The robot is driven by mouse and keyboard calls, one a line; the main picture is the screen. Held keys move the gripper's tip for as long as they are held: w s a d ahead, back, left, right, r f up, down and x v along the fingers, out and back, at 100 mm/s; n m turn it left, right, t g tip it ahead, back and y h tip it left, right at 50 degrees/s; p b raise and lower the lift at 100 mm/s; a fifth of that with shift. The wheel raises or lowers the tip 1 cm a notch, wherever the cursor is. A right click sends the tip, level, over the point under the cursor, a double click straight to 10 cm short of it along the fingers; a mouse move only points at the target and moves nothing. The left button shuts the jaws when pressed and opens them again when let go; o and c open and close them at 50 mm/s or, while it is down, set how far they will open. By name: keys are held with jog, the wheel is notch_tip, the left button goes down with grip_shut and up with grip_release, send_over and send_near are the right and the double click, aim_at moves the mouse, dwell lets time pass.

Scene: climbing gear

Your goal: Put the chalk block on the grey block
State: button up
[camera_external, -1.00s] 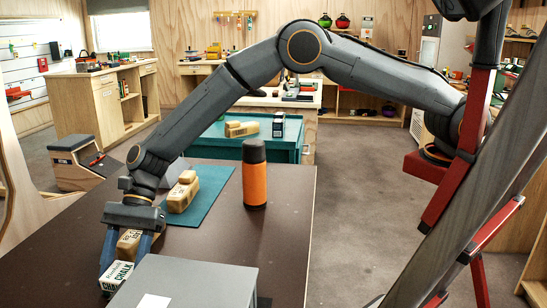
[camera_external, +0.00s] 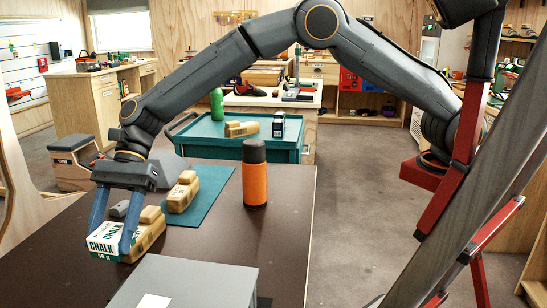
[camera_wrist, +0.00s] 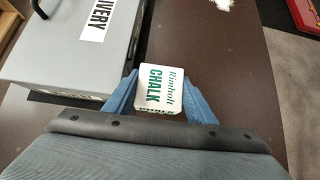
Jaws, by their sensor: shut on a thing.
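The chalk block (camera_external: 104,242) is a small white and green box with CHALK printed on it. My gripper (camera_external: 112,239) is shut on it, a blue finger on each side. In the wrist view the chalk block (camera_wrist: 160,90) sits between the fingertips (camera_wrist: 160,97) with its lettered face visible. It appears held above the dark table. A small rounded grey piece (camera_external: 120,209) shows behind it, partly hidden by the gripper. A large flat-topped grey box (camera_external: 200,278) stands at the table's front; it also shows in the wrist view (camera_wrist: 60,62), left of the chalk block.
A tan stepped block (camera_external: 151,233) is just right of the chalk block. Another tan block (camera_external: 182,192) and a grey wedge (camera_external: 171,168) are on or by the teal mat (camera_external: 212,187). An orange and black bottle (camera_external: 254,178) stands upright. The table's right side is clear.

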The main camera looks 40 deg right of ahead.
jog(key=w+d+r+m+t+y, duration=0.1)
jog(key=w+d+m, duration=0.1)
jog(key=w, duration=0.6)
jog(key=w+d+r+m+t, duration=0.1)
jog(key=w+d+m+t, duration=0.1)
jog(key=w, duration=0.6)
notch_tip(320, 180, up, 6)
jog(key=m+t+y+p, duration=0.1)
jog(key=m+t+p, duration=0.1)
jog(key=m+t, duration=0.6)
send_over(161, 157)
jog(key=m+g, duration=0.1)
notch_tip(161, 157, down, 9)
jog(key=shift+f+p, duration=0.1)
jog(key=shift+p, duration=0.7)
jog(key=shift+f, duration=0.1)
jog(key=o, duration=1.1)
jog(key=shift+s, duration=0.1)
